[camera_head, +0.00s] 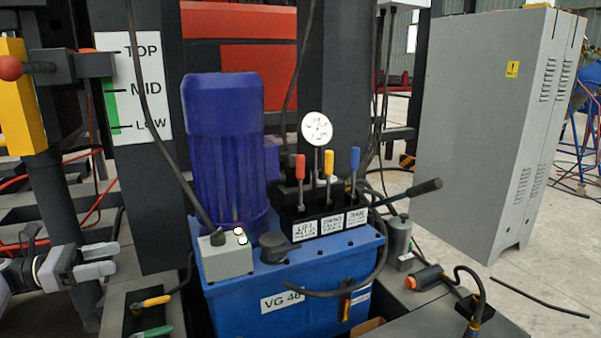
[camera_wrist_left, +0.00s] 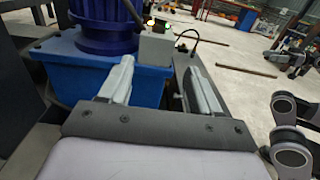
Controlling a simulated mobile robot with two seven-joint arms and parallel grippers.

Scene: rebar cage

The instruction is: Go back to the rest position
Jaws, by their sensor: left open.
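My left gripper (camera_head: 116,259) is at the lower left of the head view, left of the blue hydraulic power unit (camera_head: 270,290). Its two grey fingers are apart with nothing between them. The left wrist view shows the same open gripper (camera_wrist_left: 161,62), with the blue tank (camera_wrist_left: 65,75) beyond and to the left of its fingers.
Red, yellow and blue levers (camera_head: 328,163) stand on the unit beside a round gauge (camera_head: 316,129). A black-handled lever (camera_head: 425,188) sticks out right. Tools with yellow and green handles (camera_head: 152,302) lie near my left gripper. A grey cabinet (camera_head: 480,120) stands right. Open floor shows beyond.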

